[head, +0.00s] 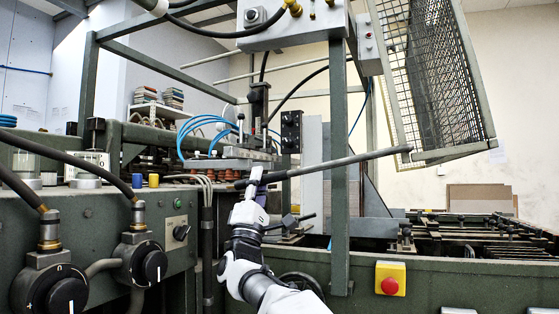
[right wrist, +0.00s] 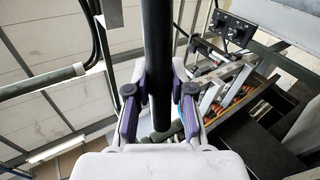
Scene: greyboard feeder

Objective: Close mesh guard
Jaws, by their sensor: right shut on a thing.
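The mesh guard (head: 432,75) is a grey frame with wire mesh at the upper right of the head view. It stands raised and tilted above the machine bed. A long dark bar (head: 340,163) runs from my right gripper up to the right, its far end overlapping the guard's lower left corner; I cannot tell whether they are joined. My right gripper (head: 254,186) is shut on the bar near its left end. In the right wrist view the dark bar (right wrist: 157,60) passes between the two purple-padded fingers (right wrist: 160,90). My left gripper is not in view.
A yellow box with a red button (head: 390,279) sits on the front rail. Blue hoses (head: 205,122) and a tooling head are behind the gripper. The machine bed (head: 470,235) lies below the guard.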

